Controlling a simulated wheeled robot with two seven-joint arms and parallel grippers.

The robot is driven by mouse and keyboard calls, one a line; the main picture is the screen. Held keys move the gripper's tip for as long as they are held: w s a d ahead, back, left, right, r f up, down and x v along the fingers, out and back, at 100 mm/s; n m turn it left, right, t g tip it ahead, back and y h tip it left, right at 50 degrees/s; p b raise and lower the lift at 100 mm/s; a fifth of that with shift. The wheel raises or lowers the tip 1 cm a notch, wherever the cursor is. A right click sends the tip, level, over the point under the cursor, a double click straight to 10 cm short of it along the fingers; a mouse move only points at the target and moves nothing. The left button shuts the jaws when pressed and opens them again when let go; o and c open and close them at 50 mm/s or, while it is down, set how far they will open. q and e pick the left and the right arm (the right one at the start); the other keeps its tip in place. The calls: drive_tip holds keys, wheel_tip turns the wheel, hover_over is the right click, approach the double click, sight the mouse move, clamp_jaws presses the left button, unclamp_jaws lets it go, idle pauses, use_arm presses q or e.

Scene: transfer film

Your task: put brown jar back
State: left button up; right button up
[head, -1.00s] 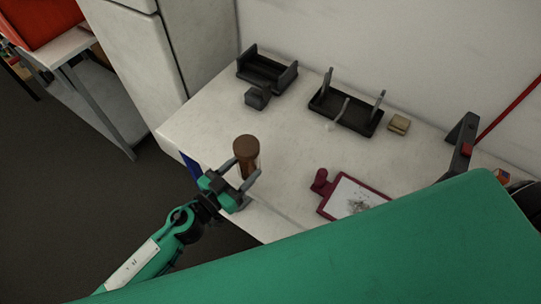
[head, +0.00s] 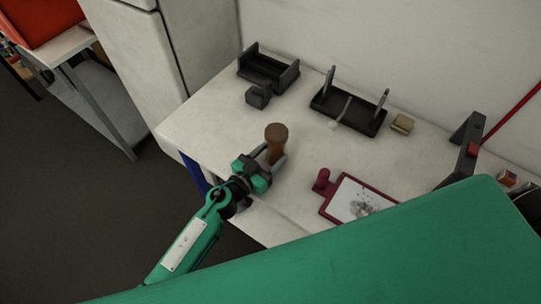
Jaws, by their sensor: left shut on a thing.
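The brown jar (head: 276,137) has a wide round lid and a narrower body. It is upright over the front part of the white table, left of the clipboard. My left gripper (head: 272,159) comes in from the lower left and is shut on the jar's body. The jar's lower part is partly hidden by the fingers, and I cannot tell whether it touches the table. My right gripper is not in view.
A red clipboard (head: 334,208) with a red knob lies right of the jar. Black holders (head: 268,70) and (head: 350,110), a small dark block (head: 258,95) and a tan block (head: 402,124) stand farther back. The table (head: 205,125) is clear left of the jar.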

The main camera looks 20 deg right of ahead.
use_arm(q)
drive_tip(key=shift+r, duration=0.1)
drive_tip(key=o, duration=1.2)
drive_tip(key=shift+f, duration=0.2)
drive_tip(key=shift+r, duration=0.15)
drive_tip(key=b+v, duration=0.1)
drive_tip(key=v, duration=1.1)
